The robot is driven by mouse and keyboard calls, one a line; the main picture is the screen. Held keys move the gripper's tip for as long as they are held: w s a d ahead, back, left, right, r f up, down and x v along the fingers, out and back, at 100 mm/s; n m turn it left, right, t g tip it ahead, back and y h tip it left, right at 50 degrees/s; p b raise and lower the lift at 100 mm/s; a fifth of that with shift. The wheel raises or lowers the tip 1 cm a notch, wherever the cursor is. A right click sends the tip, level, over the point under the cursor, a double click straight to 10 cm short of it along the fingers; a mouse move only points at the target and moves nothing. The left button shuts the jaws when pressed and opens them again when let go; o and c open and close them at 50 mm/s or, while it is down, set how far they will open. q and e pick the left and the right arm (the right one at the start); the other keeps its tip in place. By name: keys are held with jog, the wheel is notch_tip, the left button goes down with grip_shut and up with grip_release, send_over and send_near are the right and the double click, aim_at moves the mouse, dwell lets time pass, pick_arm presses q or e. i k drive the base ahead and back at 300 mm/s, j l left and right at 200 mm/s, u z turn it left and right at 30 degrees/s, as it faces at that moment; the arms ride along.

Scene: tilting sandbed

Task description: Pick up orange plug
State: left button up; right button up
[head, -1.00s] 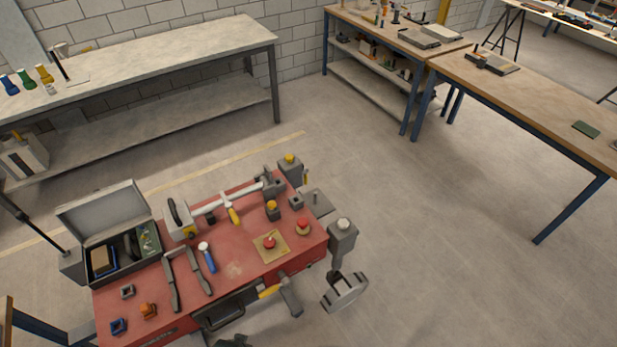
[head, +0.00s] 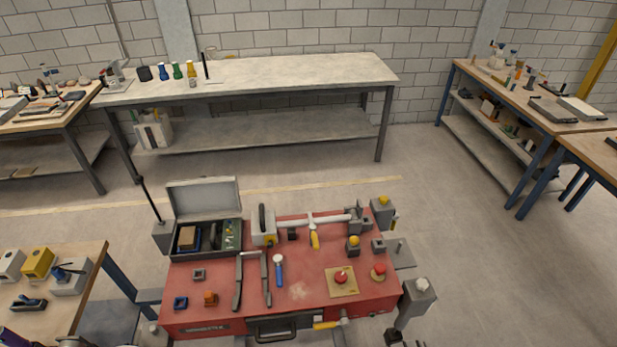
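The orange plug (head: 210,298) is a small orange piece on the front left of the red workbench top (head: 300,291). It stands just right of a small blue square piece (head: 180,302) and in front of a small grey square piece (head: 199,274). Nothing is touching it from above. I cannot make out either of my grippers in the head view. A dark shape (head: 400,338) is cut off at the bottom edge, and I cannot tell what it is.
An open grey case (head: 204,196) stands behind the plug. A dark two-legged tool (head: 238,283) and a blue-handled tool (head: 278,272) lie to its right. A wooden table (head: 75,300) stands at the left. Open floor lies right of the red bench.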

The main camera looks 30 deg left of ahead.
aim_at(210, 295)
jog(key=u, duration=1.95)
